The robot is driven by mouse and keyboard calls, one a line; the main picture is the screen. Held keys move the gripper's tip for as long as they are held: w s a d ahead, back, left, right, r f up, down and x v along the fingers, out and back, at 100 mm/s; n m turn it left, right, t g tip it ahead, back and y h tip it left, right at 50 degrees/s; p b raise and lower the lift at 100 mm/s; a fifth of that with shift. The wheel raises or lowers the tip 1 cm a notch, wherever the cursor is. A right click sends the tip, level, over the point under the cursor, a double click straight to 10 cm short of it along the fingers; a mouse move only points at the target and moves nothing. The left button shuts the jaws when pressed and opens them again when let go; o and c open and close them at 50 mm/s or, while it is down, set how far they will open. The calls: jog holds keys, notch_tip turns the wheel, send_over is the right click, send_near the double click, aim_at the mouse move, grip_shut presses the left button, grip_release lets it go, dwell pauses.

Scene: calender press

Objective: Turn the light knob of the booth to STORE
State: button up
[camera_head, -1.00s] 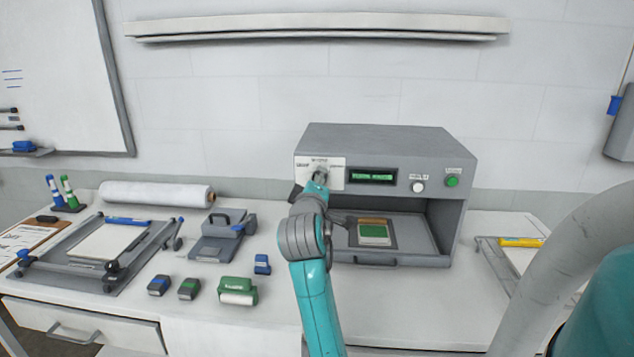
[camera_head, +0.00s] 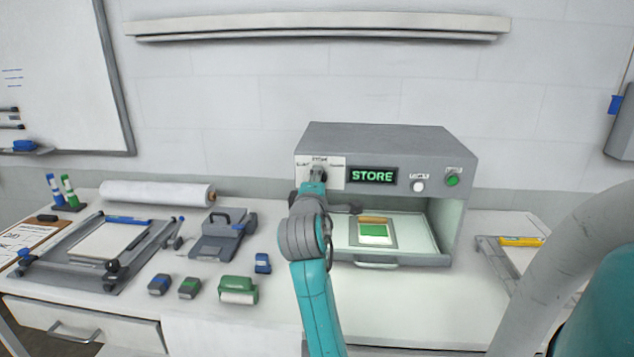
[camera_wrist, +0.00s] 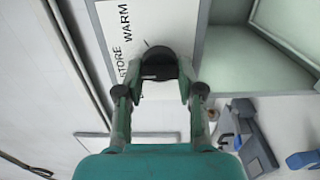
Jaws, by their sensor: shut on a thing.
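The grey booth (camera_head: 390,140) stands on the bench against the wall. Its display (camera_head: 371,175) reads STORE in green letters, and the inside is lit with a pale light. The light knob (camera_wrist: 160,64) is a dark round knob on the white label plate (camera_wrist: 128,22), where the words STORE and WARM show. My gripper (camera_wrist: 158,90) is shut on the knob, one finger at each side. In the head view my gripper (camera_head: 316,178) and wrist cover most of the knob, so its pointer is hard to see there.
A white button (camera_head: 418,187) and a green button (camera_head: 452,180) sit right of the display. A sample with a green patch (camera_head: 374,232) lies in the booth. Small blue and green blocks, a green roller (camera_head: 238,290) and a grey device (camera_head: 218,240) stand to the left.

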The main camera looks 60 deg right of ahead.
jog(key=o, duration=1.1)
jog(key=shift+o, duration=0.2)
jog(key=v, duration=1.2)
jog(key=shift+f, duration=0.1)
